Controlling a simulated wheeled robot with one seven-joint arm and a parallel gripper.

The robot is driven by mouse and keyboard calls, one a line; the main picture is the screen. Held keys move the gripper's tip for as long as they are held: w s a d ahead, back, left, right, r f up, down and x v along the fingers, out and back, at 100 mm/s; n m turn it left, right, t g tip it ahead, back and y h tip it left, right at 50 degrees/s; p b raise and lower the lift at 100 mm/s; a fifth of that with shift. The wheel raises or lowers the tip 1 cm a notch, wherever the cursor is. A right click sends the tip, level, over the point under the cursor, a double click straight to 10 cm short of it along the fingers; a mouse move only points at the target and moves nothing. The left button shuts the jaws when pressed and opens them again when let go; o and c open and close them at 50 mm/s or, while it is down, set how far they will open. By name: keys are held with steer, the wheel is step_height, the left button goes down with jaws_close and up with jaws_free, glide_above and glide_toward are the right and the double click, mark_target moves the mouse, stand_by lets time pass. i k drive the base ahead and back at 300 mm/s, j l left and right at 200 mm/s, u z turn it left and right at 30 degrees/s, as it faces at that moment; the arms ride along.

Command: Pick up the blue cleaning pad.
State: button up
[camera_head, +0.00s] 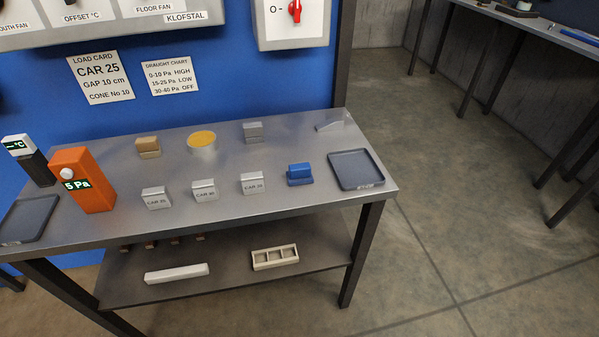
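The blue cleaning pad (300,174) sits on the metal table top, near the right end. It looks like a small blue block with a raised upper part. The dark tray (357,153) is just to its right, and a small grey block marked CAR (252,184) stands to its left. The pad is fully visible and nothing covers it. My gripper is not in view.
The metal table (240,208) also bears several CAR-labelled blocks, a tan block (148,147), a yellow-topped round tin (202,141), a grey block (252,132), an orange meter (83,180) and another dark tray (28,219). A blue panel stands behind. Open floor lies right.

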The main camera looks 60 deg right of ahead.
mark_target(298, 174)
steer(key=k+l+u, duration=0.35)
steer(key=k+l, duration=0.2)
steer(key=l, duration=0.3)
steer(key=k+l+u, duration=0.35)
steer(key=k+l, duration=0.3)
steer(key=k+l+u, duration=0.4)
steer(key=k+l, duration=0.25)
